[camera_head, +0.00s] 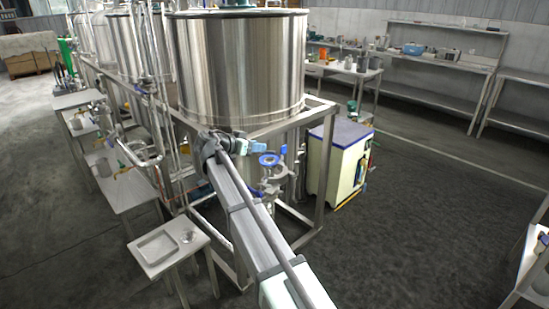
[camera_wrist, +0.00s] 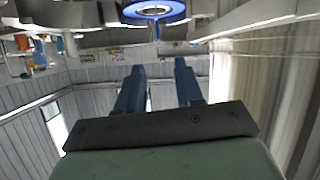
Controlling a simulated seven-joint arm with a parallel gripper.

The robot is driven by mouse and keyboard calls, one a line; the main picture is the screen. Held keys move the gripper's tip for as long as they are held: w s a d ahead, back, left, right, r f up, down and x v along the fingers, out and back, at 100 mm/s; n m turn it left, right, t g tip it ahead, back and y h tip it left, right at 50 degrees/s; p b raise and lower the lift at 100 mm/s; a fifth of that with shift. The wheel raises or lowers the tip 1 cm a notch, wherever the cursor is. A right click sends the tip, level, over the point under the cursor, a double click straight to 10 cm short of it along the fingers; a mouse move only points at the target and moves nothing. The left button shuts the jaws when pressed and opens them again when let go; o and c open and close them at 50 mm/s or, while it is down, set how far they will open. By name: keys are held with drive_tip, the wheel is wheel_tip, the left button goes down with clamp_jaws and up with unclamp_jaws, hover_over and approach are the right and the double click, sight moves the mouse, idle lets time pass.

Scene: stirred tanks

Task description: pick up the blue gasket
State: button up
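The blue gasket (camera_head: 269,160) is a flat ring at the steel pipework under the front tank, in the middle of the head view.
The large steel tank (camera_head: 238,70) stands right above, with frame legs (camera_head: 325,170) and pipes close around. A small steel table (camera_head: 172,249) with a tray is at lower left.

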drive_tip(key=shift+m, duration=0.6)
drive_tip(key=x, duration=0.8)
drive_tip(key=shift+w+d+f, duration=0.15)
drive_tip(key=shift+f, duration=0.05)
drive_tip(key=shift+x, duration=2.65)
drive_tip(key=shift+d+f, duration=0.1)
clamp_jaws()
